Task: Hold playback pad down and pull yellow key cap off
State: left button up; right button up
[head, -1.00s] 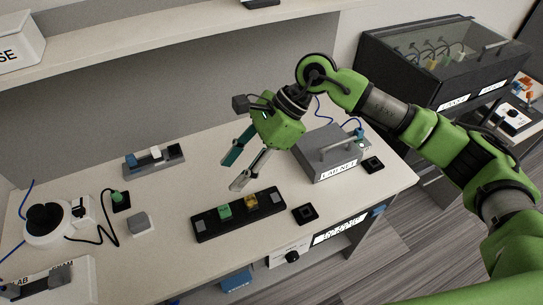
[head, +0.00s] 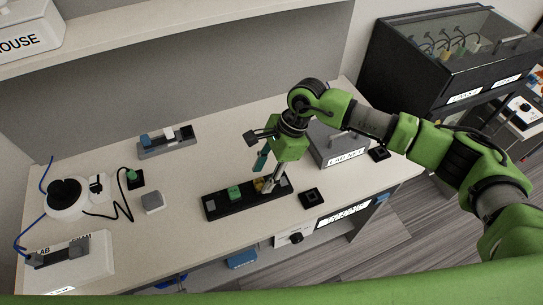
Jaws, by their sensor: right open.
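The playback pad (head: 222,207) is a long black bar lying on the bench, with light grey patches. A green key cap (head: 234,193) stands near its middle. The yellow key cap (head: 259,185) sits to the right of the green one, partly hidden by my right gripper (head: 265,177). That gripper is open and points down, with one teal and one grey finger at the yellow cap. The grey finger is on the cap's right side; I cannot tell whether it touches. My left gripper is not in view.
A grey labelled box (head: 328,148) stands behind my right gripper. A small black socket block (head: 311,198) lies right of the pad. A grey rack (head: 168,147) is at the back, and a white round device (head: 66,198) with cables is at the left.

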aim_at(260, 185)
jog(key=shift+x, duration=1.2)
